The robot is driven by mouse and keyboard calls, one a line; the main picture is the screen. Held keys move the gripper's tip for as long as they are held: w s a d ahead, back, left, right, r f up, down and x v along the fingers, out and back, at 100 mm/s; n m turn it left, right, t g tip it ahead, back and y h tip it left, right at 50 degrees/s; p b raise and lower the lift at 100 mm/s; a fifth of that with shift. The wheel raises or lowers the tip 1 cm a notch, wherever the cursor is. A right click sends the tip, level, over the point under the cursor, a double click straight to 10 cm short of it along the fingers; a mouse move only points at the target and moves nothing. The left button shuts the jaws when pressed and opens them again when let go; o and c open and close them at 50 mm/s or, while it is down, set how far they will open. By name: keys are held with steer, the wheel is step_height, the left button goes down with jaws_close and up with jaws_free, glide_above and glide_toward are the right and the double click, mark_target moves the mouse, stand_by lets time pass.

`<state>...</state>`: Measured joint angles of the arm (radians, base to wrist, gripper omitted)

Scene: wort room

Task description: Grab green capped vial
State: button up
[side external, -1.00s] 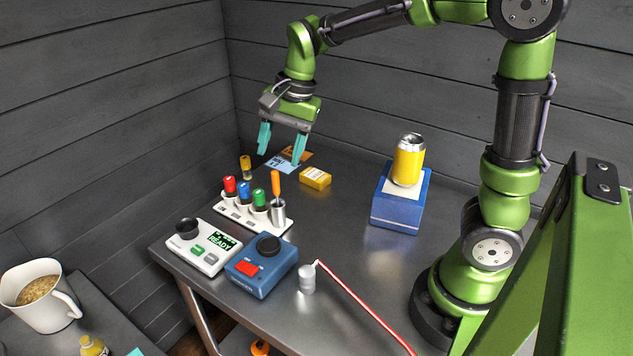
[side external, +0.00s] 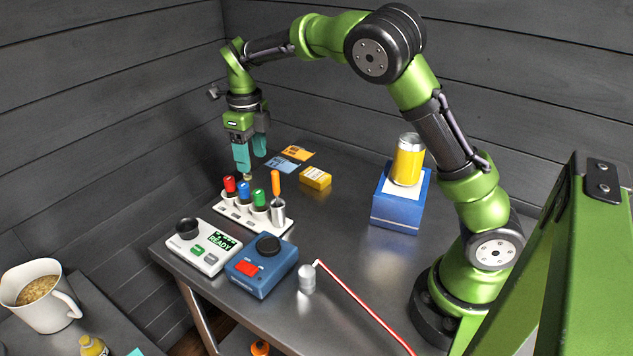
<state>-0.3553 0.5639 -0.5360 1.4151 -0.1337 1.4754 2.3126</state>
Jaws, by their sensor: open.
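The green-capped vial (side external: 259,197) stands upright in the front row of a white rack (side external: 245,220), between the blue-capped vial (side external: 244,189) and a metal cup (side external: 278,211) holding an orange-handled tool (side external: 276,183). The red-capped vial (side external: 229,185) is at the left of the row. My gripper (side external: 251,158) is open, with its teal fingers pointing down behind and above the rack, apart from the green cap. A finger hides most of the amber-capped vial behind the row.
A white device reading READY (side external: 208,248) and a blue device (side external: 262,268) stand in front of the rack. A yellow box (side external: 315,178) and flat cards (side external: 283,165) lie behind. A yellow can (side external: 407,160) stands on a blue box (side external: 397,208). The table centre is clear.

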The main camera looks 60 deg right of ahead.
mark_target(258, 192)
step_height(258, 192, down, 12)
steer(key=shift+s+d+r, duration=0.1)
steer(key=shift+d, duration=0.05)
jaws_close()
stand_by(0.6)
